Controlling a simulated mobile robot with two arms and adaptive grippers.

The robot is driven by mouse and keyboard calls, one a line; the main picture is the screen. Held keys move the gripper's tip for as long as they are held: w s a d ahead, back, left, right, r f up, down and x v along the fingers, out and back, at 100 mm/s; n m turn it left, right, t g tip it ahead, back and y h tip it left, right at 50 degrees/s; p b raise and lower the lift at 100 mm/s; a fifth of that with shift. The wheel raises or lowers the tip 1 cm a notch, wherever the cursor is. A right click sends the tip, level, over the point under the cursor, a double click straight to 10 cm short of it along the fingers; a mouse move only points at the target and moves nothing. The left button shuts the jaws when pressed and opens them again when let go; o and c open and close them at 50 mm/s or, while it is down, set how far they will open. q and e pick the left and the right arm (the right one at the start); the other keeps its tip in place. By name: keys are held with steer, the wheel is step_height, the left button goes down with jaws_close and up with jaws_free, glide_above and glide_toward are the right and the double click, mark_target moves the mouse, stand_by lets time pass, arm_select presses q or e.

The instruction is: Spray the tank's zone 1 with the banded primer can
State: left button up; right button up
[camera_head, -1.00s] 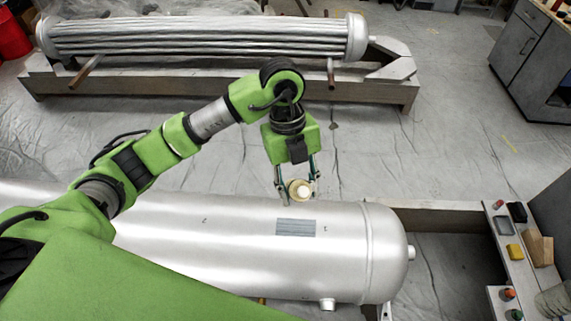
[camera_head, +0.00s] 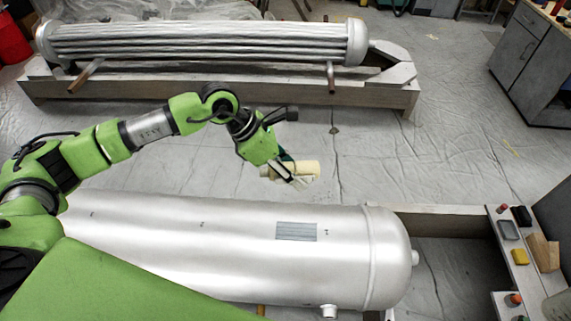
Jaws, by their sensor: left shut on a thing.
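The silver tank (camera_head: 180,245) lies on its side across the lower part of the head view, with a grey label plate (camera_head: 296,232) on its upper surface. My left gripper (camera_head: 297,177) is shut on a cream-coloured can (camera_head: 307,169). The can lies nearly sideways in the picture, beyond the tank's far side and apart from it. The fingers hide part of the can, and I cannot make out a band on it. Small dark marks show on the tank's surface. My right gripper is not in view.
A tube bundle (camera_head: 200,42) rests on a long wooden stand (camera_head: 220,92) at the back. At right, a narrow shelf (camera_head: 533,285) holds a yellow sponge (camera_head: 520,257), a wooden block (camera_head: 543,250) and small caps. A grey cabinet (camera_head: 530,60) stands at back right. Sheeted floor (camera_head: 440,140) lies open between.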

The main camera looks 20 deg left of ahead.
arm_select(q)
step_height(320, 180, down, 6)
steer(key=w+a+m+g+h+b, duration=0.1)
steer(key=w+a+m+h+b, duration=0.1)
steer(key=a+m+b, duration=0.1)
steer(key=w+d+b, duration=0.2)
steer(key=d, duration=0.8)
steer(key=w+d+b, duration=0.2)
steer(key=w+d, duration=0.1)
steer(key=d, duration=0.8)
steer(key=shift+d+r+b, duration=0.3)
steer(key=shift+r+b, duration=0.05)
steer(key=shift+r, duration=0.05)
steer(key=shift+w, duration=0.1)
